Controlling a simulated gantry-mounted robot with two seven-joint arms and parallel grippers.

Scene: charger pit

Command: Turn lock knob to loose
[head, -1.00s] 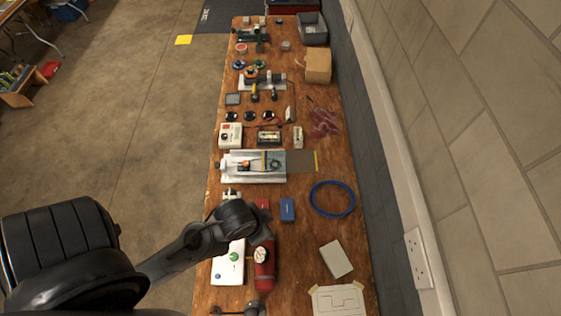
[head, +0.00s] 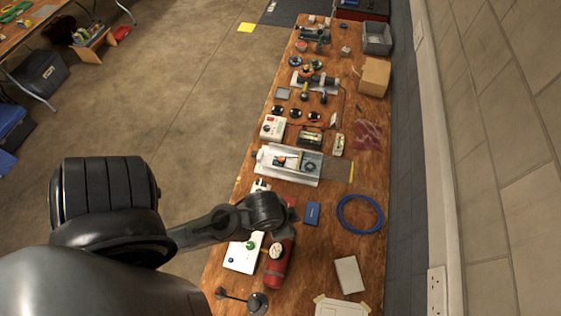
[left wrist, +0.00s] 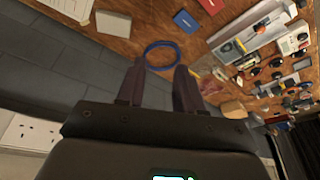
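I cannot make out for sure which part is the lock knob; the knobs in view are small. A long pale metal fixture (head: 266,157) with an orange part and a dark ring lies across the bench's middle. A white box (head: 240,260) with a green knob (head: 250,245) lies nearer, beside a red cylinder (head: 277,268) with a gauge. My left arm reaches in from the left in the head view, but its gripper cannot be made out there. In the left wrist view my left gripper (left wrist: 160,70) has its fingers apart and empty, with a blue ring beyond them. My right gripper is not seen.
The blue ring (head: 360,214) lies on the wooden bench (head: 325,255) near the wall (head: 510,190). A blue block (head: 313,212), a pale block (head: 348,275) and a cardboard box (head: 374,76) stand on it. Open floor lies left of the bench.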

